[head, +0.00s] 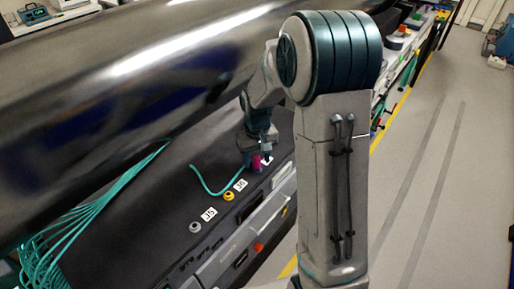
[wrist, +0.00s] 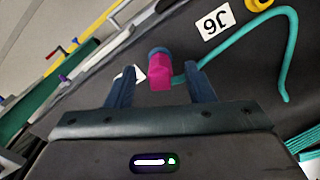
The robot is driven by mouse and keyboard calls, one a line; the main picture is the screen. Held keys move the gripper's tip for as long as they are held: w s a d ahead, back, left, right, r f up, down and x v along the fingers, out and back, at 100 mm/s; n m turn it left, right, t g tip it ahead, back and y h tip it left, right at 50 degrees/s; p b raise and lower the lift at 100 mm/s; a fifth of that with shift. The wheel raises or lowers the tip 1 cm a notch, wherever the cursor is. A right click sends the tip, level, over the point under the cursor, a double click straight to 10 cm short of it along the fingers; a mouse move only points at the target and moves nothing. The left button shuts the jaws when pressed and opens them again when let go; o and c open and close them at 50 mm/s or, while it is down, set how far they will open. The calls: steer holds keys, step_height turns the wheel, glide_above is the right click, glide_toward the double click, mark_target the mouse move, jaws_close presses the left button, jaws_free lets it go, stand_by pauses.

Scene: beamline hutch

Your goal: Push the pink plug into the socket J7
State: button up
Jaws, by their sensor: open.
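The pink plug (wrist: 160,76) shows in the wrist view between and just beyond my fingertips, with a gap on each side. A blue ring shows at its far end, and a teal cable (wrist: 233,53) runs from it to the right. In the head view the plug (head: 256,163) is at the panel, just below my gripper (head: 260,148). My gripper (wrist: 162,72) is open. No J7 marking is readable; a white label (wrist: 134,74) is partly hidden by my left finger. The plug hides whatever is behind it, so I cannot tell how deep it sits.
The label J6 (wrist: 214,25) and a yellow socket (wrist: 259,4) lie near the plug. In the head view a yellow socket (head: 229,196) and a grey socket (head: 195,227) sit lower left. A large dark pipe (head: 120,90) hangs over the panel. Teal cables (head: 60,250) bunch at left.

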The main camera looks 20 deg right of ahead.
step_height(320, 180, up, 14)
steer(key=f, duration=0.1)
steer(key=s+m+t, duration=0.1)
steer(key=s+t, duration=0.2)
steer(key=s, duration=1.8)
steer(key=shift+s+r+b, duration=0.15)
steer(key=shift+r+b, duration=0.25)
steer(key=shift+b, duration=0.05)
steer(key=shift+c, duration=1.3)
steer(key=shift+a, duration=0.15)
